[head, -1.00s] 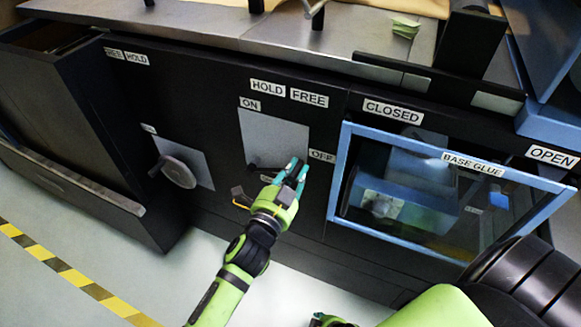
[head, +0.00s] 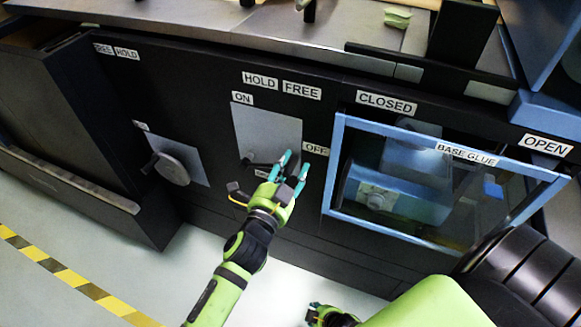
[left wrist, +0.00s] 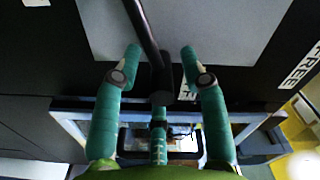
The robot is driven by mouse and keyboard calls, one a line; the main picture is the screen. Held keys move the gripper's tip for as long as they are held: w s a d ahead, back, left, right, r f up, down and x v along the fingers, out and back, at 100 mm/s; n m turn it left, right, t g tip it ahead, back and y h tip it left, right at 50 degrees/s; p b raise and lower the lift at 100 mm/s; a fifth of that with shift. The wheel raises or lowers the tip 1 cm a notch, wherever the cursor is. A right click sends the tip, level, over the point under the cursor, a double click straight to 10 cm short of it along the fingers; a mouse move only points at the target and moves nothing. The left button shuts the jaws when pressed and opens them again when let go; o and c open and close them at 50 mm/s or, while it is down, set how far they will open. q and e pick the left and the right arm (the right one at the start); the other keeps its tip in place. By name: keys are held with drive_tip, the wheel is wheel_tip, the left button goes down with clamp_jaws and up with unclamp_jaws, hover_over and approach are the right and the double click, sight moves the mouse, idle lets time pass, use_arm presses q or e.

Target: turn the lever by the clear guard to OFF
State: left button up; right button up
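The lever (head: 258,164) is a black bar on a grey plate (head: 283,128), with an ON label (head: 242,98) at the plate's upper left and an OFF label (head: 315,149) at its right. The bar lies roughly sideways, its end near my fingers. My left gripper (head: 296,163) is open in front of the plate's lower right. In the left wrist view the lever (left wrist: 150,40) runs down between the spread teal fingers (left wrist: 160,65), with gaps on both sides. The blue-framed clear guard (head: 333,165) stands to the right. My right gripper (head: 318,312) is partly visible at the bottom edge.
A dark drawer unit (head: 70,130) juts out at the far left. A metal worktop (head: 200,25) runs above the panel. The floor (head: 130,265) at lower left is clear.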

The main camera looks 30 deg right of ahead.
use_arm(q)
drive_tip(key=v, duration=1.2)
idle(0.3)
